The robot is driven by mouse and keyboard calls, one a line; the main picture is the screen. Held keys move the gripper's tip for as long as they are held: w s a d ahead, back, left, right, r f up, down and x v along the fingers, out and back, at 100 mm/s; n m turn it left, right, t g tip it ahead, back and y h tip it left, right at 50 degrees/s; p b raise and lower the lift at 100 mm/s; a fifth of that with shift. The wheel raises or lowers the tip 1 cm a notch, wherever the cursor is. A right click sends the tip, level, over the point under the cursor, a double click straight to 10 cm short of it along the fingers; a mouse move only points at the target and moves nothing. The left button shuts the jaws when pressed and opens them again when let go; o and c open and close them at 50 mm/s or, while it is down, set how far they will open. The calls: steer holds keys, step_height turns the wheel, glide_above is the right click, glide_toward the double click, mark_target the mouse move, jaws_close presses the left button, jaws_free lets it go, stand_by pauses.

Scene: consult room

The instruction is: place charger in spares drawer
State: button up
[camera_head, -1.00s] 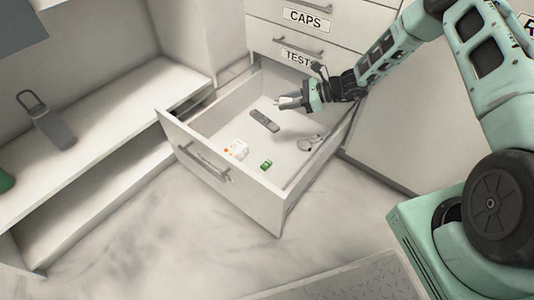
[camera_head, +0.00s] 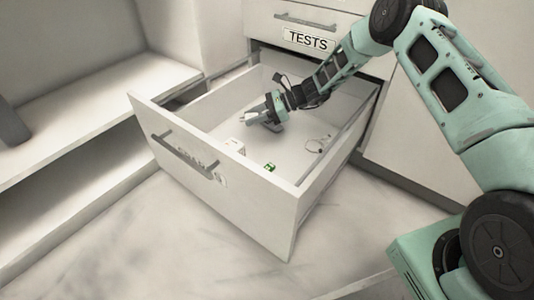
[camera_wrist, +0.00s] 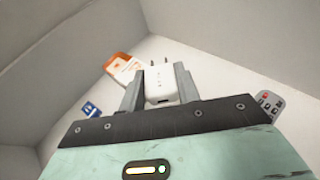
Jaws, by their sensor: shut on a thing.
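The charger (camera_wrist: 161,84) is a small white plug with two metal prongs. In the wrist view it sits between the two grey fingers of my gripper (camera_wrist: 160,88), which is shut on it. In the head view my gripper (camera_head: 246,118) is inside the open drawer (camera_head: 225,198), over its left part. The drawer's front label is partly hidden by the handle and too blurred to read surely. The charger is held above the drawer floor in the wrist view; its exact height cannot be told.
The TESTS drawer (camera_head: 309,41) above is shut. A shelf (camera_head: 100,90) stands at left.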

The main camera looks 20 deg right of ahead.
mark_target(256, 145)
step_height(256, 145, down, 10)
steer(key=b, duration=0.7)
steer(key=shift+f, duration=0.15)
steer(key=o, duration=1)
steer(key=shift+c, duration=0.2)
steer(key=shift+d+r, duration=0.1)
steer(key=shift+r, duration=0.2)
steer(key=p+v, duration=0.4)
steer(key=v, duration=0.2)
steer(key=shift+p, duration=0.35)
steer(key=shift+s+d, duration=0.15)
steer(key=shift+d, duration=0.35)
